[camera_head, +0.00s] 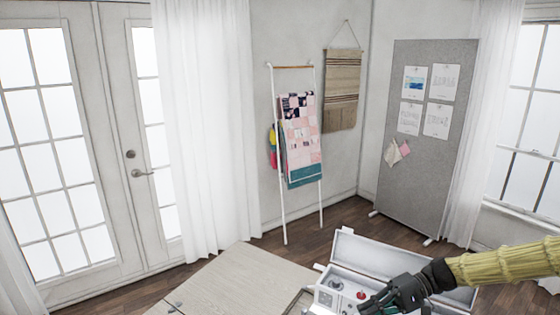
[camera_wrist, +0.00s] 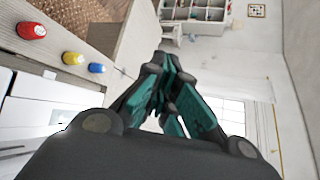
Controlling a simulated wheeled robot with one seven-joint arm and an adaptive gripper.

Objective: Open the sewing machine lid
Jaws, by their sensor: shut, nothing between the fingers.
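The white sewing machine (camera_head: 328,297) sits in the cabinet at the bottom right of the head view, partly hidden by my gripper. A long white lid (camera_head: 362,256) with a raised rim stands tilted up along its far side, looking tipped back and open. My gripper (camera_head: 372,301) is over the machine, in front of the lid; I cannot tell if it touches either. A small red knob or spool (camera_head: 361,294) shows just left of the fingers. In the wrist view my gripper (camera_wrist: 160,62) has its teal-padded fingers together, with nothing between them.
A pale wooden tabletop (camera_head: 235,280) extends left of the machine. In the wrist view, red (camera_wrist: 32,30), yellow (camera_wrist: 72,58) and blue (camera_wrist: 97,68) spools stand in a row at left. A quilt ladder (camera_head: 284,205) and grey pinboard (camera_head: 425,180) stand behind on the floor.

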